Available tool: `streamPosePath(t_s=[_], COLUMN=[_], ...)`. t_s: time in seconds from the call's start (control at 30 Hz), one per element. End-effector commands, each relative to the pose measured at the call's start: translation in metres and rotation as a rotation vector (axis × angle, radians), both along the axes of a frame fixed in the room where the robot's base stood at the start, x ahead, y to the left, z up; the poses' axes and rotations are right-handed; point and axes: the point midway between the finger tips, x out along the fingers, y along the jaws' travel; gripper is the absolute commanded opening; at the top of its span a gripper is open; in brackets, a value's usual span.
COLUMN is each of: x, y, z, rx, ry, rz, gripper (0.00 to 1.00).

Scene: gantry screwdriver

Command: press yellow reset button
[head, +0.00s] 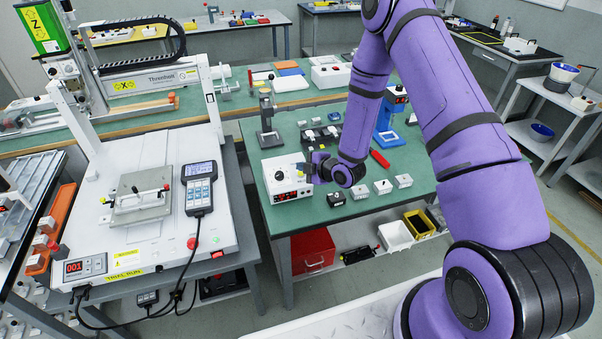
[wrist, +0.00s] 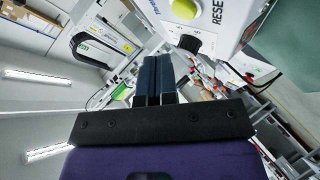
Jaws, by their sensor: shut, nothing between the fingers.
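The yellow reset button (wrist: 185,9) shows at the top edge of the wrist view, beside the lettering RESET on a white box (wrist: 226,32). A black knob (wrist: 190,45) sits on the same face, nearer my fingers. In the head view the white control box (head: 283,178) with a red display stands on the green table; I cannot make out the button there for sure. My gripper (head: 309,173) is at the right side of this box, its purple wrist beyond it. In the wrist view my gripper's dark fingers (wrist: 155,60) are shut and empty, apart from the button in the picture.
Small blocks (head: 383,187) and a red-handled tool (head: 380,158) lie right of my wrist on the green table (head: 262,222). A blue press stand (head: 390,125) rises behind. A gantry machine with a handheld pendant (head: 199,186) fills the left.

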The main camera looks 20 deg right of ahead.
Motion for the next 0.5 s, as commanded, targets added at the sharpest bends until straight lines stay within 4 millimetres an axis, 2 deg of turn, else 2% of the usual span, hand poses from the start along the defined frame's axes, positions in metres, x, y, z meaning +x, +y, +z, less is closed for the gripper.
streamPosePath(t_s=[0.23,0.5], x=[-0.008,-0.012], y=[0.000,0.000], z=[0.020,0.027], rx=[0.000,0.000], ry=[-0.001,0.000], rz=[0.000,0.000], gripper=[0.00,0.00])
